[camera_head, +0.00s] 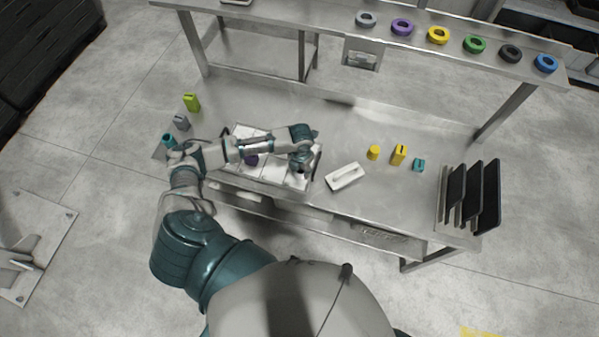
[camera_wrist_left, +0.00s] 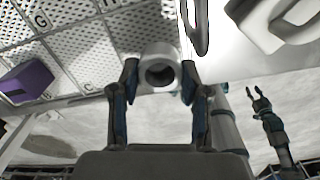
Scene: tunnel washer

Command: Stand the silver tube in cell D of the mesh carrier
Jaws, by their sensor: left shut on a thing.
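The silver tube (camera_wrist_left: 160,72) is held between the two fingers of my left gripper (camera_wrist_left: 158,88), its round open end facing the wrist camera. In the head view my left gripper (camera_head: 302,170) is over the right part of the mesh carrier (camera_head: 272,173), and the tube is mostly hidden there. In the left wrist view the carrier's perforated floor (camera_wrist_left: 75,45) shows letters G and C. The tube is beside the C cell, near the carrier's edge; the letter D is not visible. My right gripper (camera_wrist_left: 261,103) shows open and empty in the left wrist view.
A purple block (camera_wrist_left: 28,80) sits in the carrier. A white handled block (camera_head: 346,176) lies just right of it. Yellow and teal pieces (camera_head: 398,154) stand further right, before black upright plates (camera_head: 472,195). Coloured rings (camera_head: 438,35) lie on the upper shelf.

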